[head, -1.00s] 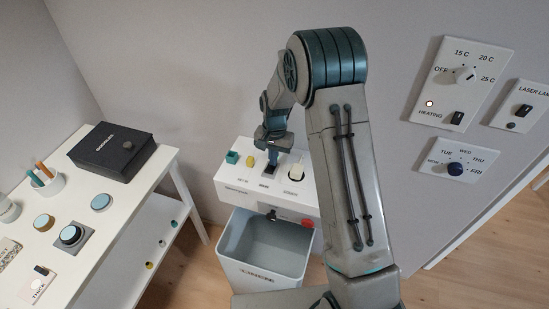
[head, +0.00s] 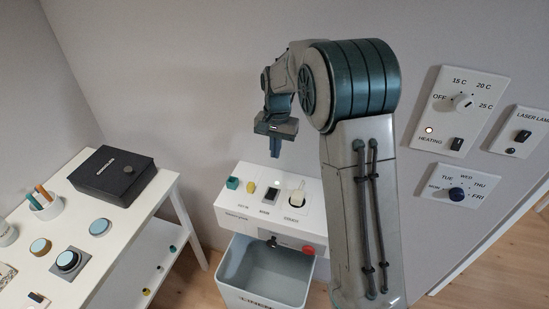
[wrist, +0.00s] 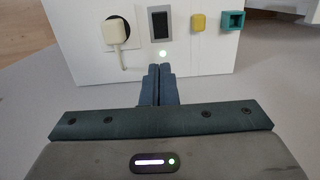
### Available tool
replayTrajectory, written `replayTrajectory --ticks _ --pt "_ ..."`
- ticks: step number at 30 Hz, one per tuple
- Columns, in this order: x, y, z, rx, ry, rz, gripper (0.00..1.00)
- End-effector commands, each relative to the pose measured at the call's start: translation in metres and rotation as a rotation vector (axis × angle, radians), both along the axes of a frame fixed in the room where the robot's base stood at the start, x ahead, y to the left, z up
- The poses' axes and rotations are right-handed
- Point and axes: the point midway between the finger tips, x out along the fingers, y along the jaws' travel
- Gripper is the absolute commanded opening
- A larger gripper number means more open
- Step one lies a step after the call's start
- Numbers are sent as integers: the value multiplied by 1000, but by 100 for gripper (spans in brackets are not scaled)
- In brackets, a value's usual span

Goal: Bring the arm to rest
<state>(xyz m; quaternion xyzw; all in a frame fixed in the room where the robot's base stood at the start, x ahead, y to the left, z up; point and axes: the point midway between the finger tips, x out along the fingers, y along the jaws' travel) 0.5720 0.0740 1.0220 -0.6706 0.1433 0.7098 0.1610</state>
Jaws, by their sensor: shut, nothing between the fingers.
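My gripper (head: 274,149) hangs in the head view above the white control box, fingers pointing down and apart from it. In the wrist view its two blue fingers (wrist: 158,84) are together with nothing between them. The white control box (head: 228,202) carries a teal square piece (head: 232,183), a yellow piece (head: 251,187), a dark rocker switch (head: 270,194) and a cream plug-like part (head: 297,195).
An open grey bin (head: 262,276) is below the box. A white table (head: 120,237) at left bears a black box (head: 112,175), a pen cup (head: 45,205) and round buttons. Wall panels with a heating dial (head: 462,101) and a day dial (head: 456,194) are at right.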

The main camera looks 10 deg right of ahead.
Motion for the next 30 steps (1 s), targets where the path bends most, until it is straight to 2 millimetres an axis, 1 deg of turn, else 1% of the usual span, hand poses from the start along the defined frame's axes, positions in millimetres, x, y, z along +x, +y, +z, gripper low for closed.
replayTrajectory --ticks 5,7,11,14,15,21,24,29,30 --pt "0 -1 5 0 -2 0 0" --pt "-2 -2 9 1 -6 4 0" --pt "-17 -8 27 3 -31 29 0" --pt "-38 -17 47 4 -62 63 0" --pt "-49 -20 55 4 -77 79 0" --pt "-102 -37 86 -3 -144 163 0" --pt "-130 -44 97 -10 -175 204 0" --pt "-176 -55 107 -26 -229 269 0" --pt "-187 -57 108 -31 -240 285 0"
